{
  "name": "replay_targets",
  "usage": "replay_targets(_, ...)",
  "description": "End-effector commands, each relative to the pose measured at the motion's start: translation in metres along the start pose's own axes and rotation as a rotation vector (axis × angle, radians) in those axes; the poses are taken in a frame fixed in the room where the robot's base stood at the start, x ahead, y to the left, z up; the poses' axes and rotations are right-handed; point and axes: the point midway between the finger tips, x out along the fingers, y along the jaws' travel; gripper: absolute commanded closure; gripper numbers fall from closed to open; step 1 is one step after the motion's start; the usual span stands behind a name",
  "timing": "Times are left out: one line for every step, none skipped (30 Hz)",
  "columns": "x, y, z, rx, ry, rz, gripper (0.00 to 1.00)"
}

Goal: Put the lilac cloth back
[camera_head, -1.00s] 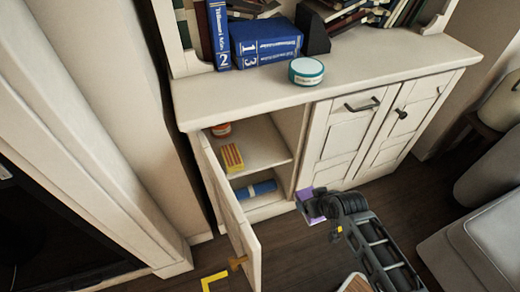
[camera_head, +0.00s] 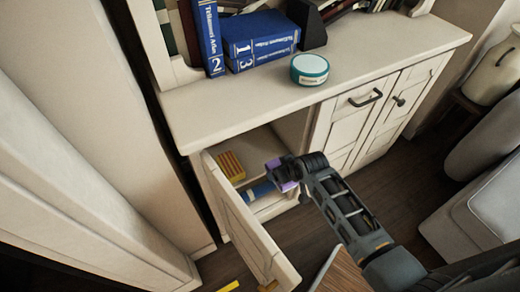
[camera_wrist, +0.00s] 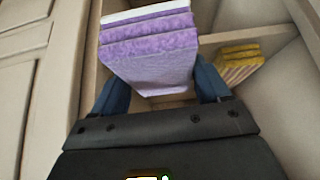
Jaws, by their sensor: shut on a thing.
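The lilac cloth (camera_wrist: 150,50) is folded into a thick stack and held between the fingers of my gripper (camera_wrist: 162,85). In the head view the cloth (camera_head: 276,170) shows as a small lilac patch at the tip of my gripper (camera_head: 284,170). My gripper is at the open front of the left cupboard compartment (camera_head: 262,150). The cupboard door (camera_head: 245,222) stands open to the left of my arm. Part of the cupboard's inside is hidden behind my gripper.
A yellow striped cloth (camera_head: 232,166) lies on the cupboard shelf, also seen in the wrist view (camera_wrist: 238,62). A blue rolled item (camera_head: 262,190) lies below it. A teal-and-white tin (camera_head: 309,69) and blue books (camera_head: 262,38) stand on top. Grey seating (camera_head: 485,210) is at the right.

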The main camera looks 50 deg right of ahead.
Motion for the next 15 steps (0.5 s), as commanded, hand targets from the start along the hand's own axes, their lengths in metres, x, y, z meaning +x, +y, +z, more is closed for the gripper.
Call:
replay_targets(0.008, 0.0, -0.013, 0.001, 0.003, 0.0, 0.48)
replay_targets(0.012, 0.0, -0.019, 0.001, 0.002, 0.0, 0.48)
replay_targets(0.018, 0.0, -0.027, 0.002, 0.002, 0.0, 0.48)
replay_targets(0.022, 0.0, -0.033, 0.002, 0.002, -0.001, 0.48)
replay_targets(0.025, 0.0, -0.04, 0.002, 0.002, -0.001, 0.48)
replay_targets(0.031, 0.0, -0.047, 0.002, 0.002, -0.001, 0.48)
replay_targets(0.035, 0.0, -0.054, 0.003, 0.003, -0.001, 0.48)
replay_targets(0.039, 0.0, -0.059, 0.003, 0.002, -0.001, 0.48)
replay_targets(0.044, 0.0, -0.067, 0.002, 0.002, -0.001, 0.48)
replay_targets(0.048, 0.0, -0.073, 0.002, 0.002, -0.001, 0.48)
replay_targets(0.051, 0.0, -0.078, 0.002, 0.002, 0.0, 0.48)
replay_targets(0.055, 0.001, -0.084, 0.002, 0.002, 0.0, 0.48)
replay_targets(0.058, 0.001, -0.088, 0.001, 0.001, 0.0, 0.48)
replay_targets(0.06, 0.001, -0.091, 0.001, 0.0, 0.0, 0.48)
replay_targets(0.063, 0.001, -0.095, 0.001, 0.0, 0.0, 0.48)
